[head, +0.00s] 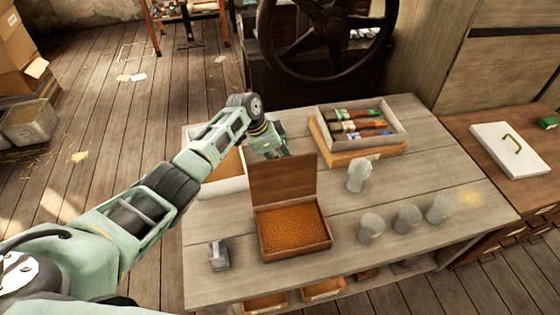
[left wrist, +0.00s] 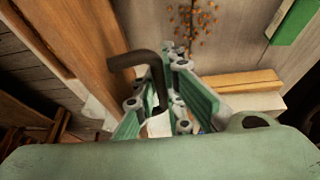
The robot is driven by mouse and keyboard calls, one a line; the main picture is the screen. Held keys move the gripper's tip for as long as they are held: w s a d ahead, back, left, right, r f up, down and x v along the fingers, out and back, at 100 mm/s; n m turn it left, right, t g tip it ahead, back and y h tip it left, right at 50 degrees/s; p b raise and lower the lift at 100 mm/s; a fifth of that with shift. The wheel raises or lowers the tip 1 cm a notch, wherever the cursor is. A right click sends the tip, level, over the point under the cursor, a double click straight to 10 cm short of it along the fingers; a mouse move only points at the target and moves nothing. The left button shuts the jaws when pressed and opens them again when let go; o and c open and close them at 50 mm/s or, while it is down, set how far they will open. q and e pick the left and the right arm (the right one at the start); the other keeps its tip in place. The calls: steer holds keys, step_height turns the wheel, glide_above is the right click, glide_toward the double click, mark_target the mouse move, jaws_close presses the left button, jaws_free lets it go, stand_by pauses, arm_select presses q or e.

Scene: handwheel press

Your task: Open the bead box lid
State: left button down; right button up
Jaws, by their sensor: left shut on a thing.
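The bead box (head: 293,249) stands on the workbench, filled with orange-brown beads. Its wooden lid (head: 282,180) stands about upright at the box's back edge. My left gripper (head: 275,150) is behind the lid's top edge, which partly hides it. In the left wrist view the gripper (left wrist: 160,112) is shut on a dark bent handle (left wrist: 135,60). The handle seems to come from the wooden panel (left wrist: 95,45) at the left, which looks like the lid. The exact contact between the fingers is hard to see. My right gripper is not in view.
Pale, rounded objects (head: 407,219) stand to the right, and a small metal block (head: 219,256) at front left. Another tray (head: 236,170) sits beneath my left arm. Small orange bits (left wrist: 190,22) show in the wrist view.

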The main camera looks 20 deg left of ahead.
arm_select(q)
steer(key=shift+w+r, duration=0.1)
steer(key=shift+a, duration=0.1)
steer(key=c, duration=2.2)
jaws_free()
steer(key=shift+o, duration=0.2)
steer(key=v, duration=1.2)
